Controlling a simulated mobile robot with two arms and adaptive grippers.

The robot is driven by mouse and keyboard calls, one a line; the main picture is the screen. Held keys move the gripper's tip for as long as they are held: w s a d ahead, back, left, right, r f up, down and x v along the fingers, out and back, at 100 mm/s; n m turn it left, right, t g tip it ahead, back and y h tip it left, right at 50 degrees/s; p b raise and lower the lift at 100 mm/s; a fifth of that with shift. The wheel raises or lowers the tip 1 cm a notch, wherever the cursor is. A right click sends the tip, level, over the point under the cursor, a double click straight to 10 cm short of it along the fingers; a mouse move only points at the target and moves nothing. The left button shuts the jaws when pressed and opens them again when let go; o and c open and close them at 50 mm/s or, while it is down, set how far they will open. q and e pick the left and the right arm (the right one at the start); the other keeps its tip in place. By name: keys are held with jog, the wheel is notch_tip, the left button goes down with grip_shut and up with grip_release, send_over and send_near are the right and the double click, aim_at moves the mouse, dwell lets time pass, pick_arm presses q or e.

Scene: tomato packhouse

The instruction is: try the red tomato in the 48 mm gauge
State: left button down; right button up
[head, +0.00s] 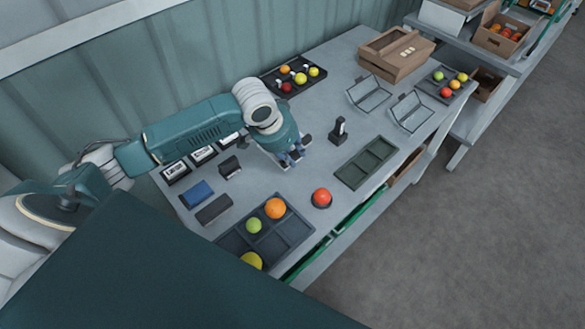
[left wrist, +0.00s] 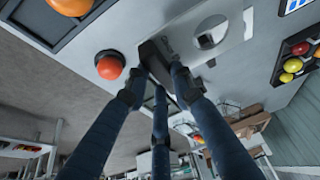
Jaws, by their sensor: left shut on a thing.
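The red tomato (head: 321,196) sits on a small dark round rest on the table; it also shows in the left wrist view (left wrist: 109,67). My left gripper (head: 292,158) is over the table, up and left of the tomato in the head view. In the left wrist view its fingers (left wrist: 160,78) are shut on the dark grip of a pale gauge plate (left wrist: 185,38) with one round hole. The hole is empty, and the plate is beside the tomato, apart from it. I cannot read a size on the plate. My right gripper is out of view.
A dark divided tray (head: 290,233) with an orange, a green and a yellow tomato is at the front. An empty green tray (head: 366,163) lies right of the red tomato. A small dark upright stand (head: 339,132) is behind it. Blue and dark blocks (head: 197,194) lie left.

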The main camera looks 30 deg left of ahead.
pick_arm(q)
notch_tip(320, 180, up, 9)
jog(key=b, duration=0.1)
jog(key=m+g+h+p, duration=0.3)
jog(key=m+p, duration=0.2)
jog(key=m, duration=0.7)
send_near(322, 196)
jog(key=s+d+r, duration=0.3)
jog(key=s+d, duration=0.1)
jog(key=s, duration=0.1)
jog(key=shift+g, duration=0.3)
jog(key=f+b, duration=0.1)
jog(key=f, duration=0.1)
jog(key=f+b, duration=0.4)
jog(key=shift+s+d+f, duration=0.15)
jog(key=shift+s+f, duration=0.05)
jog(key=shift+s, duration=0.15)
jog(key=shift+f, duration=0.25)
jog(key=shift+f+b, duration=0.6)
jog(key=shift+f, duration=0.45)
jog(key=shift+r, duration=0.1)
